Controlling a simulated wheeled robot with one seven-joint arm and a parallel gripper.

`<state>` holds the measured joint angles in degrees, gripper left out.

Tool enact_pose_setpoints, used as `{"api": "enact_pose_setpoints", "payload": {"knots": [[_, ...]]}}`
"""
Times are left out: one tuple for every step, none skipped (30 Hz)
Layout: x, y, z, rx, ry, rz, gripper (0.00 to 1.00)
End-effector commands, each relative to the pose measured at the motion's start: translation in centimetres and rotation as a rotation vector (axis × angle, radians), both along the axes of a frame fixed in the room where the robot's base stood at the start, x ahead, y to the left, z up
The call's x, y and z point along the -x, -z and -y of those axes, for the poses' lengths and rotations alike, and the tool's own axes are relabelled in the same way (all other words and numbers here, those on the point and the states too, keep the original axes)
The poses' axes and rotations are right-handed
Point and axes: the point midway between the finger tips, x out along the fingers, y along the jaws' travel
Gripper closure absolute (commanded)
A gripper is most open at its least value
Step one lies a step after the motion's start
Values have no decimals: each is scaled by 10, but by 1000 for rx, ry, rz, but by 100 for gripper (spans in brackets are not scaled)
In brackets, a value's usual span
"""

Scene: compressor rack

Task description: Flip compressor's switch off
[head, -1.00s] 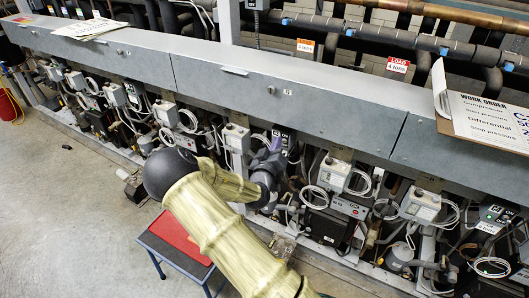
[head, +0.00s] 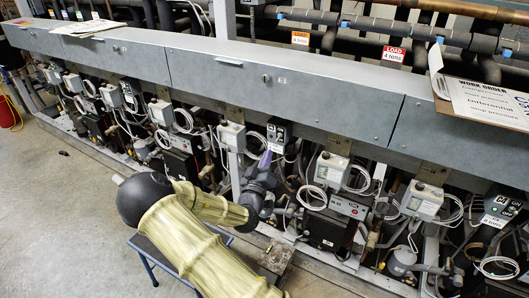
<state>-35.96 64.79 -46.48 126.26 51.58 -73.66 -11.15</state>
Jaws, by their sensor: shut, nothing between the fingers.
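A black switch box (head: 279,131) with small light switches and a white label hangs under the grey beam, near the middle of the head view. My gripper (head: 266,158), with purple fingers on a dark wrist, points up toward this box from just below and left of it. The fingers are shut and empty. Their tips are close under the box; whether they touch it I cannot tell. Another black switch box (head: 501,206), with a green mark and a white label, is at the far right. The positions of the small switches are too small to read.
A long grey beam (head: 290,92) runs above the compressors. White control boxes (head: 332,170) and looped grey cables flank my gripper. A work order sheet (head: 485,105) lies on the beam at right. A low stool (head: 150,250) stands below my arm.

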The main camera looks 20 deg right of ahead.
Motion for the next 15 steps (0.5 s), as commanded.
{"api": "enact_pose_setpoints", "payload": {"knots": [[5,10,-3,1,3,-1,100],[8,12,-5,1,5,-2,100],[11,15,-8,1,6,0,100],[12,17,-10,0,7,0,100],[14,19,-12,0,7,0,100],[16,20,-14,0,6,-1,100],[17,21,-16,0,5,-1,100],[17,21,-18,0,3,0,100],[18,21,-19,1,2,1,100],[18,21,-20,0,1,1,100],[18,21,-22,1,-1,0,100],[18,20,-22,1,-1,1,100],[17,20,-23,1,-3,2,100],[17,20,-23,1,-4,1,100],[17,20,-24,1,-5,1,100]]}}
